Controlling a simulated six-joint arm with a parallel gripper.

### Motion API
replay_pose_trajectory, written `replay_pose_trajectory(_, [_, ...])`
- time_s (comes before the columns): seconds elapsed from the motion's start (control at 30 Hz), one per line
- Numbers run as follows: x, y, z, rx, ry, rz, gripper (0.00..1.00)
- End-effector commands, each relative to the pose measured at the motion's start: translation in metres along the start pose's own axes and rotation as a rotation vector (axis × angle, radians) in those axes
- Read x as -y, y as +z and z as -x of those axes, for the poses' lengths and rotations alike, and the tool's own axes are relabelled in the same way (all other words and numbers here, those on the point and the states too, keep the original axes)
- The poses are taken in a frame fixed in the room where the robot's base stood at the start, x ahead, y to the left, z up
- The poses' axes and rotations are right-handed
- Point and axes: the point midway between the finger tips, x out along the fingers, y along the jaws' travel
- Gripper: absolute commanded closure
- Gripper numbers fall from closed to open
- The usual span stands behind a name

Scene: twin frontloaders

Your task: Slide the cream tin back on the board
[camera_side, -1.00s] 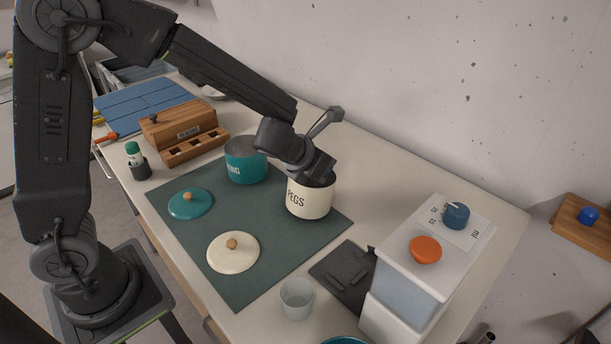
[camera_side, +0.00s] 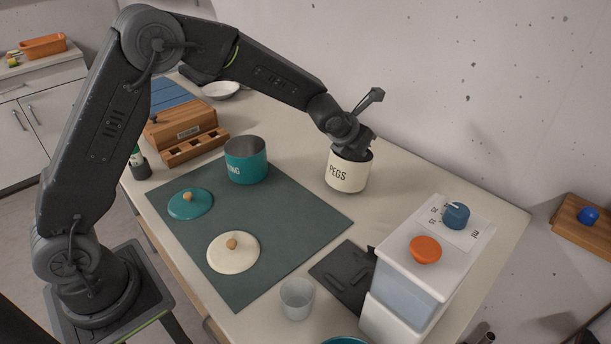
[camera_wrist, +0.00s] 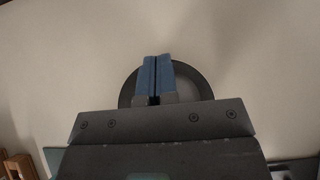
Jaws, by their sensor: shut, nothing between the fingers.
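The cream tin (camera_side: 347,178), lettered PEGS, stands upright and lidless on the pale worktop, just past the back right edge of the dark green board (camera_side: 270,258). My gripper (camera_side: 357,151) is at the tin's mouth, its fingertips hidden behind the rim in the side view. In the wrist view my gripper's blue fingers (camera_wrist: 156,78) are pressed together with nothing between them, over a dark round shape that looks like the tin's inside. The cream lid (camera_side: 233,253) with a wooden knob lies on the board.
A teal tin (camera_side: 246,162) and its teal lid (camera_side: 190,204) are on the board. A wooden block (camera_side: 183,128) stands behind left. A clear cup (camera_side: 297,299), a dark flat plate (camera_side: 345,272) and a white dispenser (camera_side: 418,262) are at the front right. The wall is behind.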

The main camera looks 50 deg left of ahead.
Motion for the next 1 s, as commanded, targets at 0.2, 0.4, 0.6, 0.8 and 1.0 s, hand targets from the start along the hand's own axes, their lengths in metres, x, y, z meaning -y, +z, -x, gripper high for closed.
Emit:
replay_pose_trajectory(0.2, [0.0, 0.0, 0.0, 0.0, 0.0, 0.0, 1.0])
replay_pose_trajectory(0.4, [0.0, -0.007, 0.009, 0.001, 0.0, -0.002, 1.0])
replay_pose_trajectory(0.6, [0.001, -0.031, 0.033, 0.0, -0.001, -0.004, 1.0])
replay_pose_trajectory(0.8, [0.0, -0.027, 0.079, 0.005, -0.001, 0.001, 1.0])
replay_pose_trajectory(1.0, [0.0, -0.028, 0.112, 0.003, 0.0, 0.0, 1.0])
